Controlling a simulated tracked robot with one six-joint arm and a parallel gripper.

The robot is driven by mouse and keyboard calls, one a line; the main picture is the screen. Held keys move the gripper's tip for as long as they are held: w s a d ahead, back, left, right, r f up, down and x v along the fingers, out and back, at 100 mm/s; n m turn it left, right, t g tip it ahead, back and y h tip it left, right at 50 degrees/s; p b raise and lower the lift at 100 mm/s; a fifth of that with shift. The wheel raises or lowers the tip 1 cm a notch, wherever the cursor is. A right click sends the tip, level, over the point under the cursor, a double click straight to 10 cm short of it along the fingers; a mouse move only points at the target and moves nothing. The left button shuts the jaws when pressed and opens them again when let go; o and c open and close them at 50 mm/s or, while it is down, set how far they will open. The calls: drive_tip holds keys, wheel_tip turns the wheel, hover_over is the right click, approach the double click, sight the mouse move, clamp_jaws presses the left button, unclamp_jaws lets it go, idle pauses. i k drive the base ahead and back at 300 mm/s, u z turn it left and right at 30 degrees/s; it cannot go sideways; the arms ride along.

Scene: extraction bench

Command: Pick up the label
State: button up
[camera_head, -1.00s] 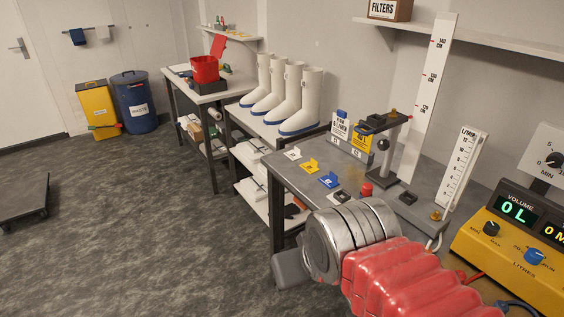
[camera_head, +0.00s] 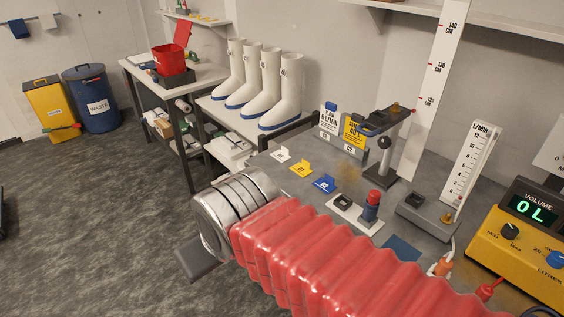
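Several labels show on the grey bench (camera_head: 255,165). I cannot tell which one is the label meant. My gripper (camera_head: 197,261) shows only as a dark grey part beyond my red-sleeved arm, left of the bench and apart from the labels. Its fingertips are not clearly visible.
A clamp stand (camera_head: 383,150), a red-topped blue peg (camera_head: 371,205) on a white base, a flow meter (camera_head: 468,165) and a yellow volume unit (camera_head: 520,250) occupy the bench's right side. White boots (camera_head: 265,90) stand on a rack behind.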

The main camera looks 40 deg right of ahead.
sight(302, 169)
drive_tip(key=z, duration=0.05)
drive_tip(key=i, duration=0.7)
drive_tip(key=z, duration=0.75)
drive_tip(key=i, duration=0.7)
drive_tip(key=z, duration=0.45)
